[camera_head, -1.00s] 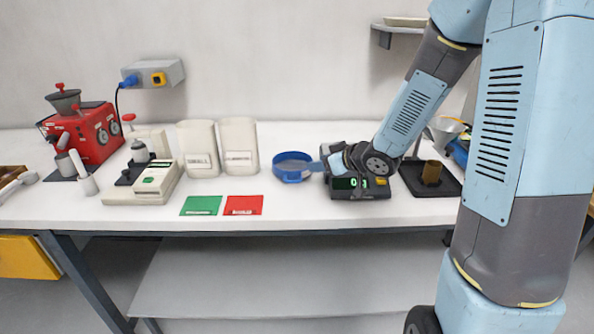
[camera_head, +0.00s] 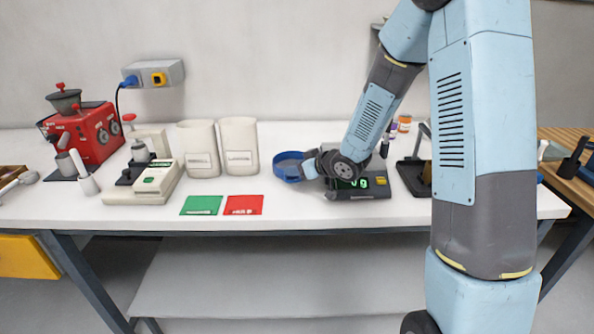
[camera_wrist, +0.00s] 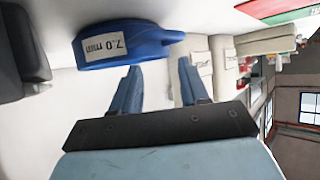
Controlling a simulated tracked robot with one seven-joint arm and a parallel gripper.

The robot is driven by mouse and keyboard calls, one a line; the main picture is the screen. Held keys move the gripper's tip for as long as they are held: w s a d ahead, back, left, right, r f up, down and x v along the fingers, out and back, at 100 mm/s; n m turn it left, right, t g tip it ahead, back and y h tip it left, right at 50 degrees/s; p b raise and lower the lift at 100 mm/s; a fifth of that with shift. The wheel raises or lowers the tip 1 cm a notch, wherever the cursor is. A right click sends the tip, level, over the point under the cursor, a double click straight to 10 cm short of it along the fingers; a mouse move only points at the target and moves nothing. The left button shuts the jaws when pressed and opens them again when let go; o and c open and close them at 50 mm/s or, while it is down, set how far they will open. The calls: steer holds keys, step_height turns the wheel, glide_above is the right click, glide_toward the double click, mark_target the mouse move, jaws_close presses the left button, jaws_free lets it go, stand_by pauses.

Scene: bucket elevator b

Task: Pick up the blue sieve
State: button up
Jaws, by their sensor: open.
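The blue sieve (camera_head: 287,167) is a round ring on the white table, left of the black scale. My gripper (camera_head: 310,166) is low over the table at the sieve's right side. In the wrist view my gripper's two blue fingers (camera_wrist: 158,68) are apart and nothing is between them. The sieve appears just beyond the fingertips; I cannot tell whether they touch it.
The black scale (camera_head: 368,187) with a lit display sits under and beside my wrist. Two white containers (camera_head: 239,146) stand left of the sieve. Green (camera_head: 202,205) and red (camera_head: 243,205) cards lie at the front. The table in front of the sieve is clear.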

steer(key=x, duration=0.5)
steer(key=shift+s+a+r, duration=0.1)
steer(key=shift+s+a, duration=0.05)
steer(key=shift+c, duration=0.2)
jaws_close()
